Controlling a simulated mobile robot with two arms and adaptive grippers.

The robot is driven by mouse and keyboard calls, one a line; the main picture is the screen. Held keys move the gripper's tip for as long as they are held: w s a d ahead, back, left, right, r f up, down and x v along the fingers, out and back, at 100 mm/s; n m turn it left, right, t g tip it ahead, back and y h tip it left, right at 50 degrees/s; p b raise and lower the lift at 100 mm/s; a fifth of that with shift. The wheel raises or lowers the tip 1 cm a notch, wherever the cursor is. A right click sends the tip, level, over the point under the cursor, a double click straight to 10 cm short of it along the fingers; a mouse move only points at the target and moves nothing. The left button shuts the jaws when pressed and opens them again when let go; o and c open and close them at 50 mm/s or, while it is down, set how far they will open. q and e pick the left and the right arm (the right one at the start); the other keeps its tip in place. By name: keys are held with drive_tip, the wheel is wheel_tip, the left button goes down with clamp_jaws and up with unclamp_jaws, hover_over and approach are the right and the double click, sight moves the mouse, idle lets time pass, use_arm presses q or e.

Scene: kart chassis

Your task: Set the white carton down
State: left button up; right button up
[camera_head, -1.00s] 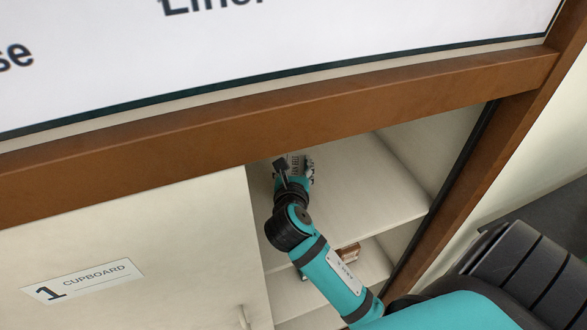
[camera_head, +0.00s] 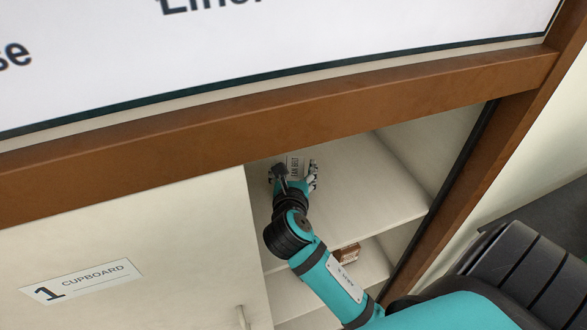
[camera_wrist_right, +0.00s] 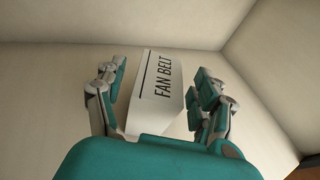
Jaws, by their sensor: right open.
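The white carton (camera_wrist_right: 158,95), lettered "FAN BELT", stands on the upper shelf (camera_head: 365,180) inside the cupboard. My right gripper (camera_head: 296,174) is in the cupboard opening at the carton. In the right wrist view the fingers of my right gripper (camera_wrist_right: 158,92) are spread on both sides of the carton, with a gap visible on the left side. My left gripper is not in view.
A closed cupboard door (camera_head: 130,240) with a "1 CUPBOARD" label is left of the opening. A brown frame beam (camera_head: 300,115) runs above it. A small brown item (camera_head: 348,254) lies on the lower shelf. The upper shelf is clear right of the carton.

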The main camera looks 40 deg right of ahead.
drive_tip(key=v, duration=1.1)
drive_tip(key=shift+b, duration=0.35)
drive_tip(key=shift+d, duration=0.2)
